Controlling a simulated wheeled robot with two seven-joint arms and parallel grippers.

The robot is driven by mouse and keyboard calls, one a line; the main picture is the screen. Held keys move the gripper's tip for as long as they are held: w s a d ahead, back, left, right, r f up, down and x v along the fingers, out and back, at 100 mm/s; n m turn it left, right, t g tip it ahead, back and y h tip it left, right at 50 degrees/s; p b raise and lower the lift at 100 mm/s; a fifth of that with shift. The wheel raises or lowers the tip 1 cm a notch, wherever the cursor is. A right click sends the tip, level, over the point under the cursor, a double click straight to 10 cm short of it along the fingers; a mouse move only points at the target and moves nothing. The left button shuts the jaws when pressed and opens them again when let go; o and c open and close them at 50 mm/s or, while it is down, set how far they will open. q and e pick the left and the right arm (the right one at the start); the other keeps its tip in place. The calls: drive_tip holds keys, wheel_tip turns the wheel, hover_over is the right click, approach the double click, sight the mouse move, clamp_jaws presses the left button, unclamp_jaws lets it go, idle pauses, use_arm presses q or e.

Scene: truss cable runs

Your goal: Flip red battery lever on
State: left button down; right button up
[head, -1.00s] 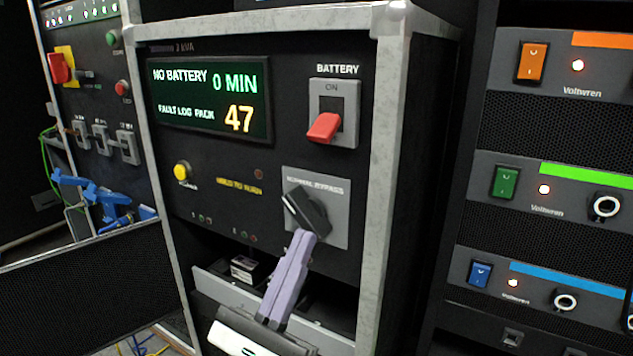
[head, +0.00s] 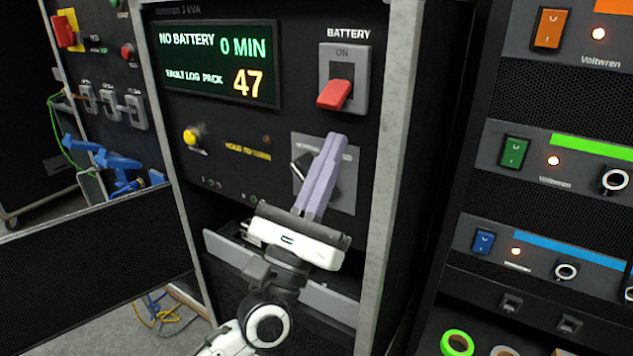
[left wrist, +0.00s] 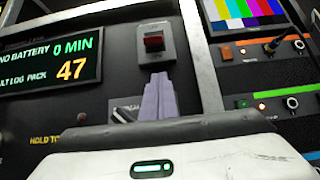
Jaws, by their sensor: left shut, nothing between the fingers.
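The red battery lever (head: 334,94) sits in a grey plate (head: 363,70) marked BATTERY on the black panel. It points down and out, below the ON mark. It also shows in the left wrist view (left wrist: 154,41). My left gripper (head: 333,140) is shut and empty, with its purple fingers pointing up, a little below the lever and apart from it. In the left wrist view the fingertips (left wrist: 160,76) are just under the lever's plate. The fingers partly hide the black bypass knob (head: 303,172). My right gripper is not in view.
The display (head: 220,65) reads NO BATTERY, 0 MIN and 47. A yellow button (head: 191,136) is left of the knob. A metal frame post (head: 397,130) edges the panel at right. A rack with orange, green and blue switches (head: 514,152) stands further right.

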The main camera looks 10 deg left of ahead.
sight(334, 95)
use_arm(q)
drive_tip(key=r, duration=0.1)
drive_tip(key=s+r+p, duration=0.1)
drive_tip(key=r, duration=0.2)
drive_tip(key=shift+s+a+p, duration=0.25)
drive_tip(key=shift+p, duration=0.1)
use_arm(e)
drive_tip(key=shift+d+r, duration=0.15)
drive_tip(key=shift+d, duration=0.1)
